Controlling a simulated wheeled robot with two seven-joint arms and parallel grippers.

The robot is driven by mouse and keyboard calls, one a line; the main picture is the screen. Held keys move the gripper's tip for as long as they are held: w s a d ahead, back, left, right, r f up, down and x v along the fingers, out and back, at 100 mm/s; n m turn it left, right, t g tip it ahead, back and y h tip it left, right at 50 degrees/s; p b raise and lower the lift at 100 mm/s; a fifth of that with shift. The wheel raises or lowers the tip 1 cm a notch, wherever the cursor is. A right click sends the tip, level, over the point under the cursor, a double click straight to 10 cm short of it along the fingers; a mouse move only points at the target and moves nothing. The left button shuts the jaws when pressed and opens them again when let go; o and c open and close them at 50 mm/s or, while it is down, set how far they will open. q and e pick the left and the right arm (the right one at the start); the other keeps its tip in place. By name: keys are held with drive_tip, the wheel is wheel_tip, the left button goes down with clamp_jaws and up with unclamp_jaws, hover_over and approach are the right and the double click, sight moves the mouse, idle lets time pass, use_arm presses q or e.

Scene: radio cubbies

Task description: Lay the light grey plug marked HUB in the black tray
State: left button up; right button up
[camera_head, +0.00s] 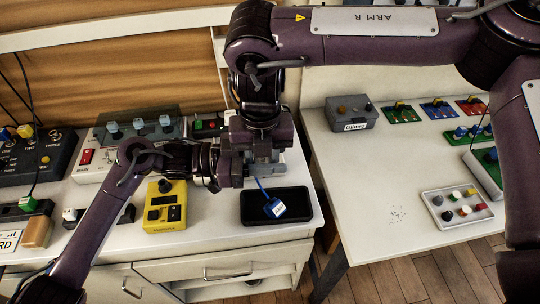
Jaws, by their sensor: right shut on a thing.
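The black tray (252,208) lies on the white worktop, near its front edge. My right gripper (264,168) points down just behind the tray and is shut on a light grey piece, which I take to be the plug (265,171); the fingers hide much of it. A blue cord runs from there to a blue tag (274,208) with a white label, which shows over the tray. I cannot read the label or tell whether the tag touches the tray. My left gripper (238,168) is close beside the right one; its fingertips are hard to make out.
A yellow box (166,206) stands left of the tray. Control panels (140,130) and a green plug (27,203) are farther left. A second table at right holds a grey box (351,113), coloured boards (438,109) and a knob panel (457,207). A gap separates the tables.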

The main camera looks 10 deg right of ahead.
use_arm(q)
drive_tip(key=c, duration=0.5)
drive_tip(key=shift+c, duration=0.3)
use_arm(e)
drive_tip(key=o, duration=1.1)
drive_tip(key=shift+c, duration=0.2)
drive_tip(key=shift+a, duration=0.1)
use_arm(q)
drive_tip(key=shift+s+d, duration=0.1)
use_arm(e)
drive_tip(key=shift+a+r, duration=0.1)
